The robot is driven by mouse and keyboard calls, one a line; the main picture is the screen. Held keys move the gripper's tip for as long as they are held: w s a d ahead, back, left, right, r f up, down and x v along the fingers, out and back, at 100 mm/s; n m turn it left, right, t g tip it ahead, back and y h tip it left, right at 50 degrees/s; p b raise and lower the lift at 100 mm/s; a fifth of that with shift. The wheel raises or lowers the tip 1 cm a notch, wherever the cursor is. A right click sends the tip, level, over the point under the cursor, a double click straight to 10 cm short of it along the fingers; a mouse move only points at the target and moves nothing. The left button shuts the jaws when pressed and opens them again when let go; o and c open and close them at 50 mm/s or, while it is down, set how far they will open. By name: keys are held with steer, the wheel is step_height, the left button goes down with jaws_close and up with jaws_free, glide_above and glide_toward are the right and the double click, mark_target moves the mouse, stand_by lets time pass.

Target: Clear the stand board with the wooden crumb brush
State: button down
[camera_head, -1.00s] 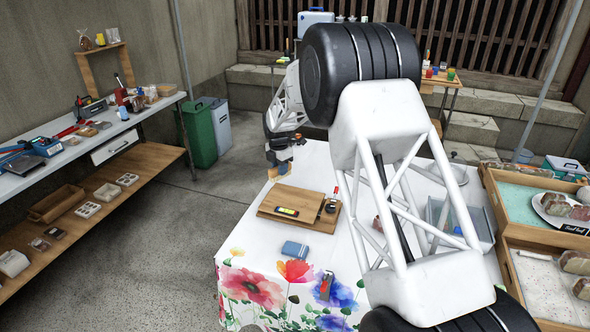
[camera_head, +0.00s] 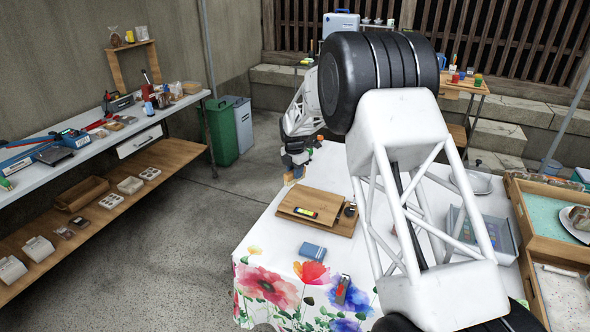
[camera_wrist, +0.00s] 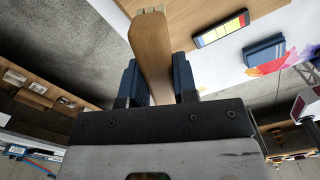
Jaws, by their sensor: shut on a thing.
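In the wrist view my gripper (camera_wrist: 155,75) is shut on a tan wooden piece, apparently the handle of the crumb brush (camera_wrist: 150,40), between its two blue fingers. The brown stand board (camera_head: 335,224) lies on the white tabletop. A dark device with a coloured screen (camera_head: 305,212) and a small dark round thing (camera_head: 350,209) are on it. In the head view my gripper (camera_head: 293,172) is beyond the board's left rear corner, at the table edge. The board's right side is partly behind my arm. Crumbs are too small to make out.
A blue book-like block (camera_head: 312,250) lies in front of the board. A red-and-grey item (camera_head: 343,289) is near the table's front edge. A grey bin (camera_head: 495,235) and trays (camera_head: 560,205) stand to the right. The floor left of the table is clear.

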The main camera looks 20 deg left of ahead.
steer(key=shift+f, duration=1.75)
steer(key=shift+r, duration=0.1)
steer(key=shift+r, duration=1.45)
